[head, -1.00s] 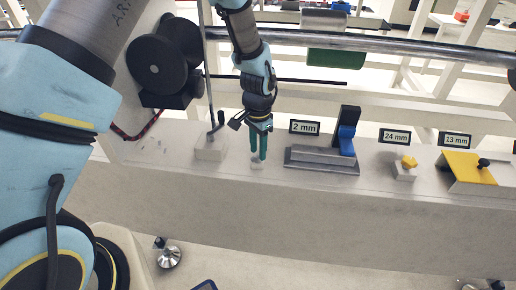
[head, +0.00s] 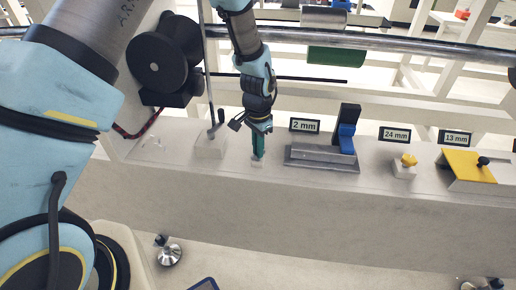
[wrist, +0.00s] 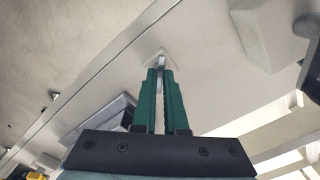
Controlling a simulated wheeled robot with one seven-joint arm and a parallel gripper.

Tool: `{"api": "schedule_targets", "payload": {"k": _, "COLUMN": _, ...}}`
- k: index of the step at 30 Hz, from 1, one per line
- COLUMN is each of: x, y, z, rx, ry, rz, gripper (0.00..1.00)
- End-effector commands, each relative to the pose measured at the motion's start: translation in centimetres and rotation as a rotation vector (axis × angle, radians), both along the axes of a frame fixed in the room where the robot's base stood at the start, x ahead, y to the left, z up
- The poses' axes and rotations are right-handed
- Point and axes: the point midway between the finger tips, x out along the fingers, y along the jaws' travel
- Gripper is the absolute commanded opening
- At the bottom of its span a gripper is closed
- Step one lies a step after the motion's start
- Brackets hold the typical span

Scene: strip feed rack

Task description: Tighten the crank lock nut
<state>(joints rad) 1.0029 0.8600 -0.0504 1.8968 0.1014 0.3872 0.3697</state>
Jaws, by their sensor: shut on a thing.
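My gripper (head: 258,155) points down at the beam, with its green fingers close together on a small pale metal piece, which looks like the lock nut. This nut (wrist: 161,62) shows between and just beyond the fingertips in the wrist view, on a small light base. In the head view the fingers hide most of it, and only the light base (head: 257,163) shows beneath them. In the wrist view my gripper (wrist: 161,71) is shut on the nut, with one finger on each side. Whether the nut has turned cannot be seen.
To the right are a grey slide with a blue block (head: 346,138), a yellow knob (head: 408,160) and a yellow plate (head: 468,166). A steel bar (head: 400,47) runs behind.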

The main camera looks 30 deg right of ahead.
Motion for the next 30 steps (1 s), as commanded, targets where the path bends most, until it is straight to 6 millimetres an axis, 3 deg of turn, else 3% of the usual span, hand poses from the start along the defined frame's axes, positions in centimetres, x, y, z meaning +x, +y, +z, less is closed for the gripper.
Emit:
{"api": "schedule_targets", "payload": {"k": 16, "x": 0.06, "y": 0.03, "z": -0.02, "rx": 0.000, "ry": 0.000, "rz": -0.065, "gripper": 0.00}}
{"api": "schedule_targets", "payload": {"k": 30, "x": 0.06, "y": 0.02, "z": 0.02, "rx": 0.000, "ry": 0.000, "rz": -0.434, "gripper": 0.00}}
